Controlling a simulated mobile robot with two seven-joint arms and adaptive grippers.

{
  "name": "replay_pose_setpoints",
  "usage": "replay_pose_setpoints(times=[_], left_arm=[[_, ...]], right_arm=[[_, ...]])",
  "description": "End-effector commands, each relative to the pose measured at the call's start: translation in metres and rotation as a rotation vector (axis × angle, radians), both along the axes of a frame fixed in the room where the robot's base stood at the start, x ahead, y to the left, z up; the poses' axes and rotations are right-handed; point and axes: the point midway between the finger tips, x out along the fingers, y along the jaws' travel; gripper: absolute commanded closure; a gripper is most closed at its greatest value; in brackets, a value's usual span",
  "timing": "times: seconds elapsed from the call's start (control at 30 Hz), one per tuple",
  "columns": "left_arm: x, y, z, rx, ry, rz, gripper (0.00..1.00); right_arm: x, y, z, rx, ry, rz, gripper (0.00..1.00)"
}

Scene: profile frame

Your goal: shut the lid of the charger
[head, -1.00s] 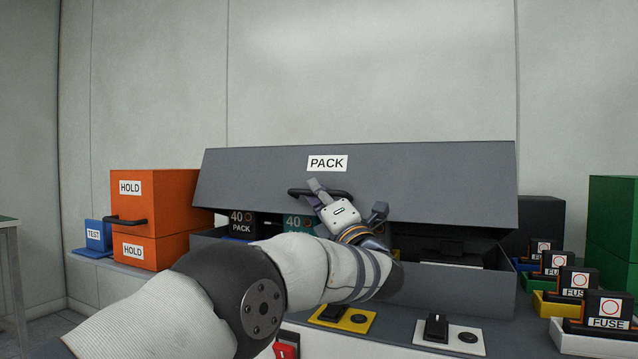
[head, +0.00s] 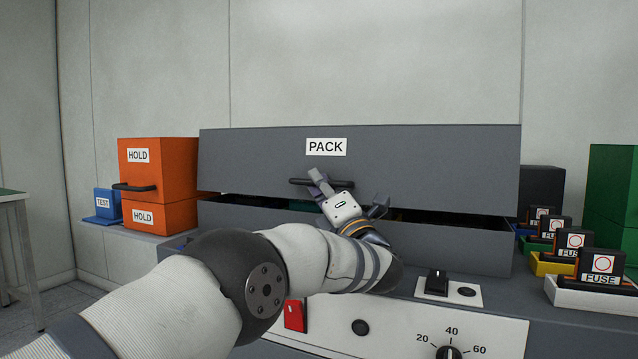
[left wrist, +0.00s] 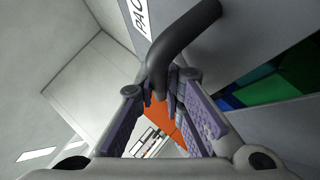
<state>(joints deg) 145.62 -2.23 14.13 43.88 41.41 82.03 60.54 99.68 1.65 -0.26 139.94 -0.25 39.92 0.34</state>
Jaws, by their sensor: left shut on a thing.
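The charger is a long grey box (head: 460,246) with a grey lid (head: 430,160) marked PACK. The lid is nearly down, with a narrow dark gap between it and the box. A black bar handle (head: 343,184) sits on the lid's front under the label. My left gripper (head: 318,182) is shut on the handle, which also shows between the fingers in the left wrist view (left wrist: 180,45). Coloured items (left wrist: 270,100) show through the gap in the left wrist view. My forearm hides part of the box's front. My right gripper is not in view.
Orange HOLD boxes (head: 180,172) and a blue TEST block (head: 107,202) stand at the left. Several FUSE blocks (head: 602,264) on coloured bases line the right, by a green box (head: 612,200). A dial (head: 449,353) and red switch (head: 295,315) are on the front panel.

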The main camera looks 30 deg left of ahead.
Motion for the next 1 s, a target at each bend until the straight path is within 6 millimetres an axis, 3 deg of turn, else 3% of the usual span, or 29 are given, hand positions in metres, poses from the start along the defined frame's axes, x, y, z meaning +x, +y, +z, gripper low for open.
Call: replay_pose_setpoints(times=[0.37, 0.47, 0.8, 1.0], left_arm=[[-0.001, -0.001, -0.001, 0.000, 0.001, 0.000, 0.83], [-0.007, -0.012, -0.007, -0.001, 0.003, -0.002, 0.83], [-0.051, -0.073, -0.048, 0.001, 0.004, 0.000, 0.83], [-0.061, -0.086, -0.057, 0.001, 0.000, 0.001, 0.83]], right_arm=[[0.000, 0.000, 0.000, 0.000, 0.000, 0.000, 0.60], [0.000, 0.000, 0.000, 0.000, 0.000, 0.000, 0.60], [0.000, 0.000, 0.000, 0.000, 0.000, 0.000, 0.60], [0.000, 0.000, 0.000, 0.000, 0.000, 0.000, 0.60]])
